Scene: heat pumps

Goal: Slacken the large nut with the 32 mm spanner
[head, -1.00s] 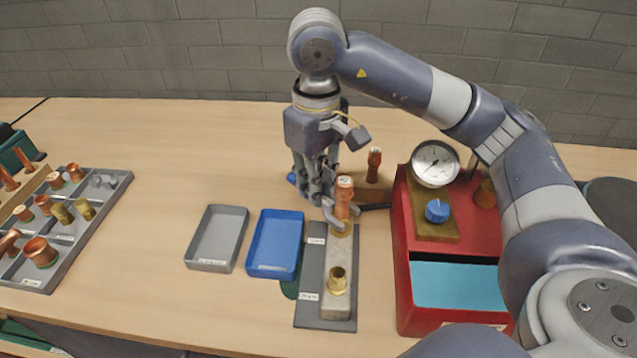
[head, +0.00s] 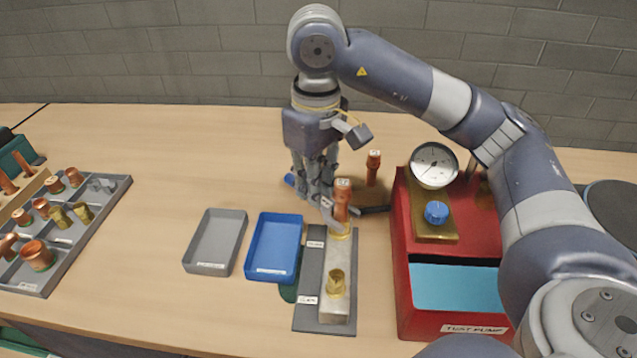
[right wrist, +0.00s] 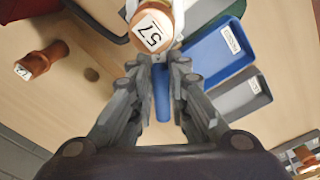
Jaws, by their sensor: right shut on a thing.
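My right gripper (head: 318,190) is shut on the blue handle of the spanner (right wrist: 162,95). In the right wrist view the spanner's pale open jaw is beside the copper piece with the white label (right wrist: 152,30), which hides part of it. In the head view this copper piece (head: 341,205) stands upright at the far end of the metal block. The brass nut (head: 340,232) shows at its foot. The spanner head lies close by, but I cannot tell if it is seated around the nut. A second brass fitting (head: 336,284) stands nearer on the block. My left gripper is not in view.
A grey tray (head: 208,268) and a blue tray (head: 270,273) lie left of the block. The red test pump box (head: 405,290) with a gauge (head: 435,165) stands right. Another copper-handled piece (head: 373,168) stands behind. A grey parts tray (head: 105,228) is far left.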

